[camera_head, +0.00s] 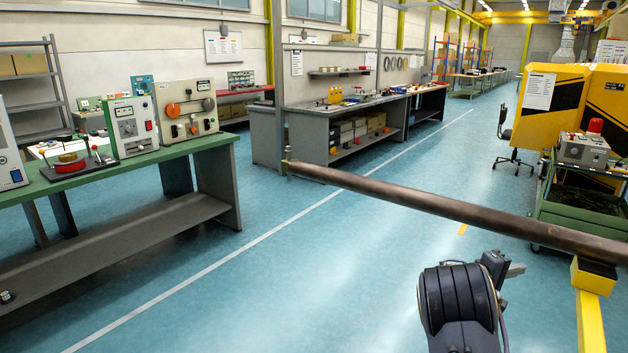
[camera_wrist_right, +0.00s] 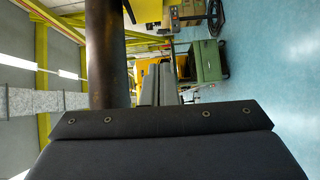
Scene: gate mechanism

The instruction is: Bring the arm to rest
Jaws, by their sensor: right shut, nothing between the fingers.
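A long brown metal bar (camera_head: 420,201), the gate arm, stretches from a small brass-coloured tip at mid-left to the right edge, tilting down to the right in the picture. My right gripper (camera_head: 514,270) is below the bar in the head view, shut and empty. In the right wrist view its fingers (camera_wrist_right: 166,85) are together, beside the bar (camera_wrist_right: 106,55), with no grip on it. My left gripper is not in view.
A green-topped workbench (camera_head: 120,170) with instruments stands at left. A grey bench (camera_head: 340,110) is at the back. A green cart (camera_head: 570,215) and yellow machine (camera_head: 560,110) are at right, near a chair (camera_head: 510,135). The blue floor between is clear.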

